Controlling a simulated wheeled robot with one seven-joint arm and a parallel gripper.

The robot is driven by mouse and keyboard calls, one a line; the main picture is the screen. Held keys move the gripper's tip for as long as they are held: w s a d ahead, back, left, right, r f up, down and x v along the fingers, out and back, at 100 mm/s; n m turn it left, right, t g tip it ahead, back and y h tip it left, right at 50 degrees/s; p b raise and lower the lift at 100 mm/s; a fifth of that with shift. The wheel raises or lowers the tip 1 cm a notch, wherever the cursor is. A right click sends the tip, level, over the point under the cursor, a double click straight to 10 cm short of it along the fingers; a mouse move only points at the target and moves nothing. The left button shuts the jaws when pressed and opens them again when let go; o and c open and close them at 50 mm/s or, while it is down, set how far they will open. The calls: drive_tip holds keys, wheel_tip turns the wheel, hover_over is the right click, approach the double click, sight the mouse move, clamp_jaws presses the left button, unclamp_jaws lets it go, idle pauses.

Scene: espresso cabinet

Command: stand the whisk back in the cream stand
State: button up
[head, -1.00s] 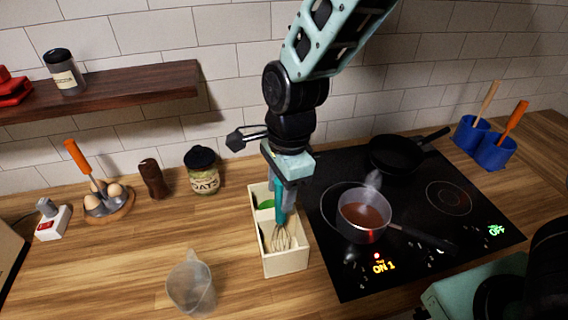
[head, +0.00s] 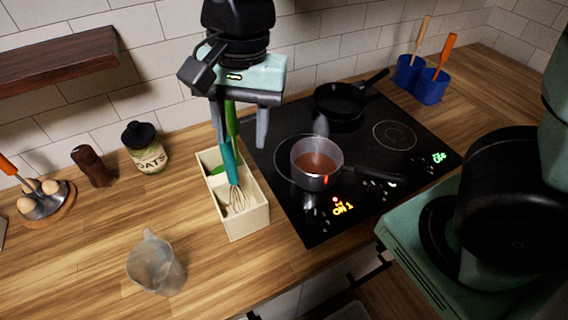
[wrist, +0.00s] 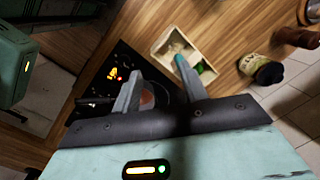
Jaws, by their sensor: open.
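The whisk (head: 229,162) has a teal handle and a wire head. It stands head down in the front compartment of the cream stand (head: 248,224), its handle leaning toward the back. My gripper (head: 241,146) is open above the stand, with its fingers spread apart and empty. In the head view the left finger overlaps the handle's upper part; I cannot tell whether they touch. In the wrist view the cream stand (wrist: 205,52) and the teal handle (wrist: 180,62) lie just beyond my fingertips.
A green utensil (head: 231,118) stands in the stand's rear compartment. The hob with a saucepan (head: 317,165) of reddish-brown liquid is right of the stand; its display reads ON 1. A clear jug (head: 155,268) stands front left, an oats jar (head: 146,150) back left. Counter between them is clear.

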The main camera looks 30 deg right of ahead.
drive_tip(key=s+d+f+n, duration=0.3)
drive_tip(key=s+n, duration=0.7)
drive_tip(key=n, duration=0.4)
drive_tip(key=shift+f+n+h, duration=0.2)
drive_tip(key=shift+n+h, duration=0.1)
drive_tip(key=shift+h, duration=0.1)
wheel_tip(320, 180, down, 8)
drive_tip(key=b, duration=0.8)
drive_tip(key=shift+w+d, duration=0.1)
idle(0.5)
